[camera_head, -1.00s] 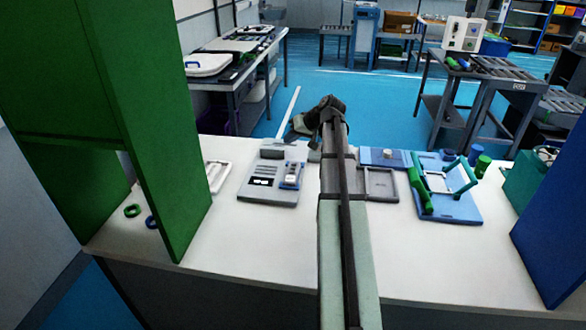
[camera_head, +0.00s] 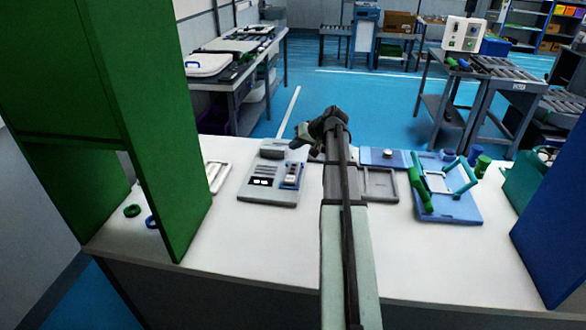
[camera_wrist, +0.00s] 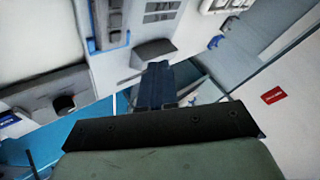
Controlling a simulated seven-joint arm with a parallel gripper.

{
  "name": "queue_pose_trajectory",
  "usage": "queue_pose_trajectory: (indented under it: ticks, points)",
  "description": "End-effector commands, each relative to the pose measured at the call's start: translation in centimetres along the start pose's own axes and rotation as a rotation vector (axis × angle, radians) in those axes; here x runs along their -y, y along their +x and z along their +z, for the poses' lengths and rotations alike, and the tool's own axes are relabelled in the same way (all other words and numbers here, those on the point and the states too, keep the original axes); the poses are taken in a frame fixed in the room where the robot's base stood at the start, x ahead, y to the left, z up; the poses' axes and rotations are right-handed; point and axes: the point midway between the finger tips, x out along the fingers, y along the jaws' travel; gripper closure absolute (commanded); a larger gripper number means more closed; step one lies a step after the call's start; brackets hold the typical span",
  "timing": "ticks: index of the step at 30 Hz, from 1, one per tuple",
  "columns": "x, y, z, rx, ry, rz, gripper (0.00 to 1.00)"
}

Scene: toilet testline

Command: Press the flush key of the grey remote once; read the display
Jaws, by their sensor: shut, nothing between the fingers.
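A grey panel (camera_head: 270,196) lies on the white bench, left of my arm. A small grey remote (camera_head: 291,174) sits in a blue-edged holder on its right side; the remote also shows at the top left in the wrist view (camera_wrist: 115,18), its key markings too small to read. Two pale display-like windows (camera_head: 260,181) are on the panel's lower left; white windows also show at the wrist view's top right edge (camera_wrist: 235,4), with no readable text. My gripper (camera_head: 297,142) is shut and empty, beyond the remote toward the far edge. Its dark fingers (camera_wrist: 158,70) appear apart from the remote.
A grey tray (camera_head: 379,184) lies right of the panel. A blue fixture with green handles (camera_head: 455,208) stands farther right. A tall green wall (camera_head: 165,150) bounds the left and a blue one (camera_head: 555,215) the right. The front bench strip (camera_head: 260,235) is clear.

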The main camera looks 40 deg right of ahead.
Motion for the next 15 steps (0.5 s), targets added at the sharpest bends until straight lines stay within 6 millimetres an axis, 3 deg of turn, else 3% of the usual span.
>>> queue_pose_trajectory:
  ticks: [15]
  points:
    - [-2.7,3.7,2.8,0.0,-0.001,0.0,1.0]
